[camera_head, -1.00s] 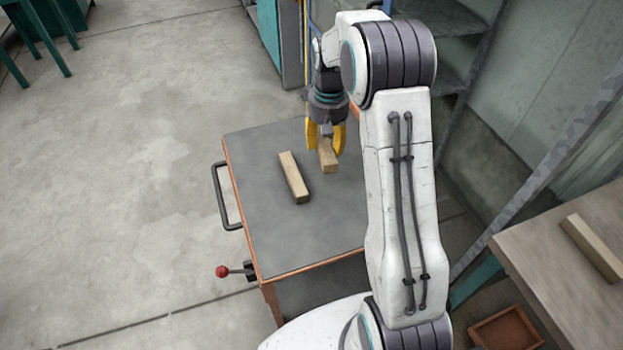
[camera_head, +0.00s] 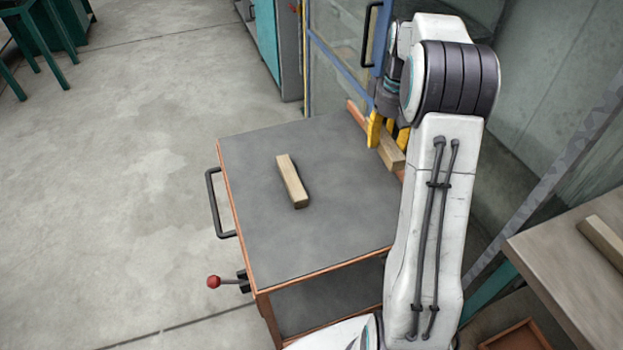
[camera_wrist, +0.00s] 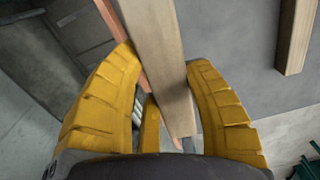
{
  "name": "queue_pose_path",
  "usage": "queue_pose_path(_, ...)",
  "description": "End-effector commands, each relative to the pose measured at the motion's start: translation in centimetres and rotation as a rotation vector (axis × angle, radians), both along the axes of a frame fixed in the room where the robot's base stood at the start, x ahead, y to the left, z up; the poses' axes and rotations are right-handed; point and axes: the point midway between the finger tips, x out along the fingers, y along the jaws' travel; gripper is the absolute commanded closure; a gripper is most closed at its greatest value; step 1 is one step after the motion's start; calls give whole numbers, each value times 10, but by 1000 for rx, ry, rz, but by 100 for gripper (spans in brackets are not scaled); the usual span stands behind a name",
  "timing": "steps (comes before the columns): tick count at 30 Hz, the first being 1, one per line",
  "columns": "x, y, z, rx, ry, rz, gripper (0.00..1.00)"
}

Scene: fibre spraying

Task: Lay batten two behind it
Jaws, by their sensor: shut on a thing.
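My gripper (camera_head: 388,135) has yellow fingers and is shut on a light wooden batten (camera_head: 393,155) at the right edge of the cart top. In the wrist view the held batten (camera_wrist: 160,60) runs between the fingers over the orange cart edge. A second wooden batten (camera_head: 292,180) lies on the grey cart top (camera_head: 330,235), left of my gripper and apart from it. That batten also shows in the wrist view (camera_wrist: 295,35) at the upper right. Whether the held batten touches the cart top is unclear. My arm hides part of the cart's right side.
A third wooden batten (camera_head: 604,240) lies on a bench (camera_head: 560,260) at the right. An orange-brown tray (camera_head: 515,335) sits below it. The cart has a black handle (camera_head: 215,200) and a red-knobbed lever (camera_head: 214,282) on its left. Open floor lies left of the cart.

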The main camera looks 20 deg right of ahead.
Motion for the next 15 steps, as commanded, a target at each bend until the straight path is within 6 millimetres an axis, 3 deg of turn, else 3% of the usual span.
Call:
queue_pose_path(8,3,12,-7,1,1,95,88)
queue_pose_path(15,27,49,-32,1,2,103,88)
